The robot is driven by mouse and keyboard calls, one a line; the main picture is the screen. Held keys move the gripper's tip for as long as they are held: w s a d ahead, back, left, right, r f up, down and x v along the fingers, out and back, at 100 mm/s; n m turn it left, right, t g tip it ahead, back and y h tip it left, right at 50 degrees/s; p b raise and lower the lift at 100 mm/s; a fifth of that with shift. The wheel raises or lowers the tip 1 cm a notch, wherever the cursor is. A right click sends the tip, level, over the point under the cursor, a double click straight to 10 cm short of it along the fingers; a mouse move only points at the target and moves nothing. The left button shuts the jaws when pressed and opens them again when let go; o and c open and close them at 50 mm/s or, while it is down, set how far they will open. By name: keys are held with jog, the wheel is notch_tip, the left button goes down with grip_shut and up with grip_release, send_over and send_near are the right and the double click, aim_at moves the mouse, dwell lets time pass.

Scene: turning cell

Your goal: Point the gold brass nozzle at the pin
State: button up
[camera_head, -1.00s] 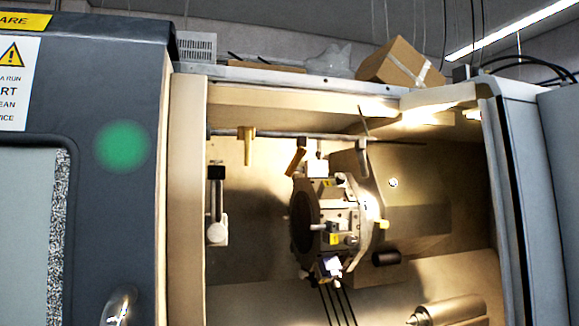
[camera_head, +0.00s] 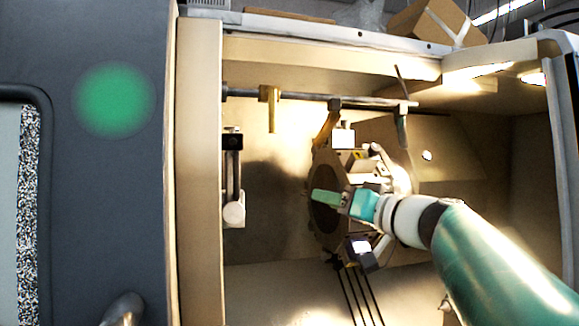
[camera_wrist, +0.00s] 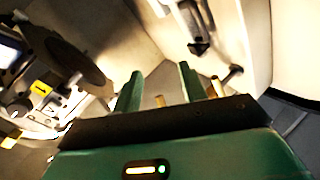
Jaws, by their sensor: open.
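A straight gold nozzle (camera_head: 270,108) hangs from the rail at the top of the machine opening in the head view. A tilted, browner nozzle (camera_head: 327,130) and a grey one (camera_head: 402,130) hang farther right on the same rail. My gripper (camera_head: 326,196) is below the rail, in front of the turret face, apart from the nozzles. In the wrist view my gripper (camera_wrist: 160,85) is open, with two green fingers spread. I cannot make out the pin for certain.
The tool turret (camera_head: 325,215) is close behind my gripper and lies left in the wrist view (camera_wrist: 70,60). A probe-like arm (camera_head: 233,175) stands on the left wall. The grey door (camera_head: 90,190) borders the opening on the left.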

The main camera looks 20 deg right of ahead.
aim_at(328, 135)
jog(key=d+r+t, duration=0.4)
jog(key=d+r, duration=0.4)
jog(key=r, duration=0.1)
jog(key=x, duration=1.3)
jog(key=shift+w+a+f, duration=0.2)
jog(key=shift+w+a, duration=0.1)
jog(key=shift+w, duration=0.1)
grip_shut()
